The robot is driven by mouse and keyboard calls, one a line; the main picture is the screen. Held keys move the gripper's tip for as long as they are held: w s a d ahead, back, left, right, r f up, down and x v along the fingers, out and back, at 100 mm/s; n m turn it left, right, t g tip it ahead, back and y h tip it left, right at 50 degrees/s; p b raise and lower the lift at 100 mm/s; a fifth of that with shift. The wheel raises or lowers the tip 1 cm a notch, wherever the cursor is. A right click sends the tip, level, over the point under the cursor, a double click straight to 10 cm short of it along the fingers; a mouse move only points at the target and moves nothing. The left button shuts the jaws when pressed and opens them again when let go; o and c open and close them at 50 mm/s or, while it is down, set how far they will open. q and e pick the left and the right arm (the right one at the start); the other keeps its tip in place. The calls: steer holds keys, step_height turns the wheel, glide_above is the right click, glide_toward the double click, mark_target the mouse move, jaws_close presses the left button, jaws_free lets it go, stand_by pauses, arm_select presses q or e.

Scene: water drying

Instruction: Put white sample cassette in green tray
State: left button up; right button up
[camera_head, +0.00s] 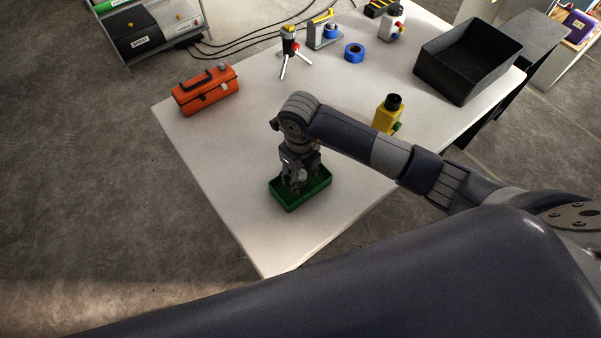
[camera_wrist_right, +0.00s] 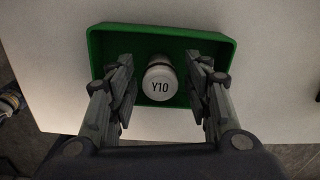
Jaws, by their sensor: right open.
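The green tray (camera_head: 292,206) lies near the front of the white table, and it fills the upper part of the right wrist view (camera_wrist_right: 215,36). My right gripper (camera_head: 298,183) points down into the tray. In the wrist view its fingers (camera_wrist_right: 160,72) stand open on both sides of the white piece, with gaps visible. In the head view the gripper largely hides the piece. My left gripper is not in view.
On the white table (camera_head: 225,155) are an orange toolbox (camera_head: 206,90), a yellow bottle (camera_head: 387,115), blue tape (camera_head: 354,52), a small tripod device (camera_head: 290,50) and a black bin (camera_head: 466,60). My right arm spans the table's right side. The table left of the tray is clear.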

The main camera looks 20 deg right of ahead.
steer(key=shift+r, duration=0.15)
steer(key=shift+w+r, duration=0.1)
steer(key=shift+r, duration=0.2)
step_height(320, 180, up, 11)
steer(key=b, duration=0.2)
steer(key=shift+r, duration=0.2)
